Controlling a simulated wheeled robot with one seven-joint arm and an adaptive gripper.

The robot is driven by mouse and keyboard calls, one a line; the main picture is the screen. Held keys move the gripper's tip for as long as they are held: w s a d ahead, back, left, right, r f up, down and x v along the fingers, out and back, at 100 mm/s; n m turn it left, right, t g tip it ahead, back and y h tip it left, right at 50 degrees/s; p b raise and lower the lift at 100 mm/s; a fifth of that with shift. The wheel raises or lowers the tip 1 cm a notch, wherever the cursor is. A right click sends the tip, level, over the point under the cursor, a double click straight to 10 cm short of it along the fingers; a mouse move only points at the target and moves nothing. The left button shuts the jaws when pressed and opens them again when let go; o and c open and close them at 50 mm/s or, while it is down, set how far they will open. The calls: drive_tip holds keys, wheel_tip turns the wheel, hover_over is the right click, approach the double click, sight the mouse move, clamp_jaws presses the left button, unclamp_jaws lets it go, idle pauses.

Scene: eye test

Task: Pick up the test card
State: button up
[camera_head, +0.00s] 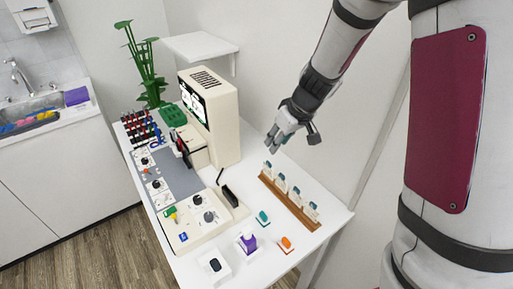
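I cannot tell for sure which thing is the test card. A wooden rack (290,205) on the right side of the white table holds several small white pieces with teal tops (281,183), standing upright in a row. A teal piece (263,217) and an orange piece (286,243) lie on the table left of and in front of the rack. My gripper (273,147) hangs above the table's back right, behind the rack and apart from it. Its fingers point down-left, look spread, and hold nothing visible.
A beige machine with a screen (222,125) stands at the back, near a green plant (147,70). A control panel with knobs (203,205) fills the table's left side. A purple-topped piece (248,242) and a white box with a black top (214,265) stand in front.

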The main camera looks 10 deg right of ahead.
sight(270, 163)
drive_tip(key=shift+h, duration=0.3)
drive_tip(key=x, duration=0.3)
drive_tip(key=d+x, duration=0.1)
drive_tip(key=x, duration=0.3)
drive_tip(key=d+x, duration=0.1)
drive_tip(key=x, duration=0.3)
drive_tip(key=shift+w+a+f+b, duration=0.1)
drive_tip(key=shift+f+b, duration=0.2)
drive_tip(key=shift+b, duration=0.1)
drive_tip(key=shift+x, duration=2.8)
drive_tip(key=shift+w+a, duration=0.15)
drive_tip(key=shift+w, duration=0.05)
clamp_jaws()
